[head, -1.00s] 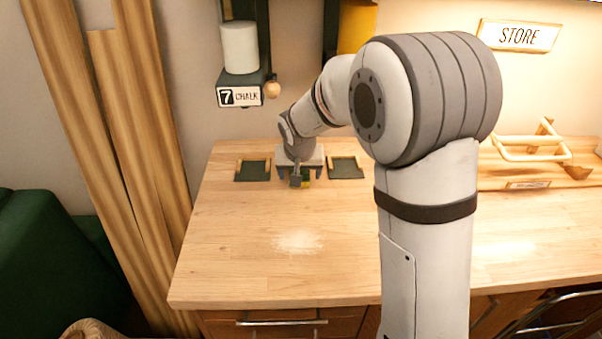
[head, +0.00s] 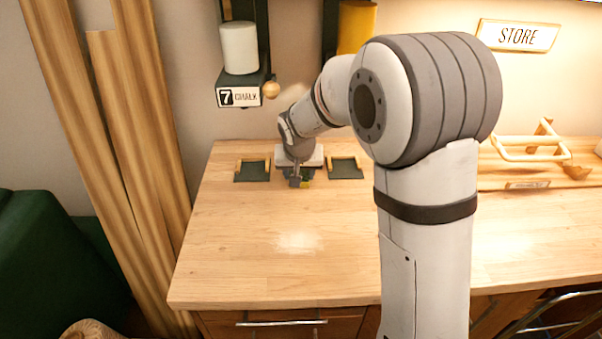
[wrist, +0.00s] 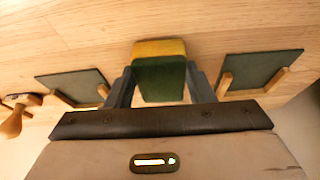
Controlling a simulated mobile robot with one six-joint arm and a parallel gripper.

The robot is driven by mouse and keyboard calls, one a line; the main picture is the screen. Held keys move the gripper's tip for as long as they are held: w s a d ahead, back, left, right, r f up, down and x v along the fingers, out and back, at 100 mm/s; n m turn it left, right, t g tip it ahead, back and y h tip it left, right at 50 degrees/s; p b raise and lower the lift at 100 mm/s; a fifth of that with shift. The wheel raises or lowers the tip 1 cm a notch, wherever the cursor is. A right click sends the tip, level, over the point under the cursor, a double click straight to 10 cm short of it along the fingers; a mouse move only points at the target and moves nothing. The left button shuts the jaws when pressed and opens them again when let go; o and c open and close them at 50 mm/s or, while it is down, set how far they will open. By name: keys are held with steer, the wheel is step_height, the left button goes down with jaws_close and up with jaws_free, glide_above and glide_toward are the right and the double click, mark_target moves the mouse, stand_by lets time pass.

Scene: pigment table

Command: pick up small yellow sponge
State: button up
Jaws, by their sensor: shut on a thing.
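The small sponge (wrist: 160,77) shows in the wrist view between my two fingers, with a yellow layer at its far edge and a dark green face toward the camera. In the head view only a bit of its yellow (head: 304,184) shows below my gripper. My gripper (head: 298,180) is near the back of the wooden table, between two dark green pads. In the wrist view my gripper (wrist: 158,88) is shut on the sponge, a finger at each side. I cannot tell whether the sponge touches the table.
Green pads with wooden edging lie left (head: 252,171) and right (head: 345,168) of my gripper. A white cylinder (head: 239,48) stands above a "7 CHALK" sign (head: 240,96). A wooden rack (head: 532,146) is at right. The front of the table (head: 260,270) is clear, with a pale powder patch.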

steer(key=shift+r, duration=0.1)
steer(key=shift+s+r, duration=0.1)
steer(key=shift+r, duration=0.1)
step_height(320, 180, up, 7)
steer(key=shift+f, duration=0.2)
steer(key=s+b, duration=0.3)
steer(key=s, duration=1.6)
steer(key=shift+s, duration=0.4)
steer(key=shift+f, duration=0.1)
steer(key=o, duration=0.4)
steer(key=c, duration=0.4)
steer(key=shift+o, duration=0.2)
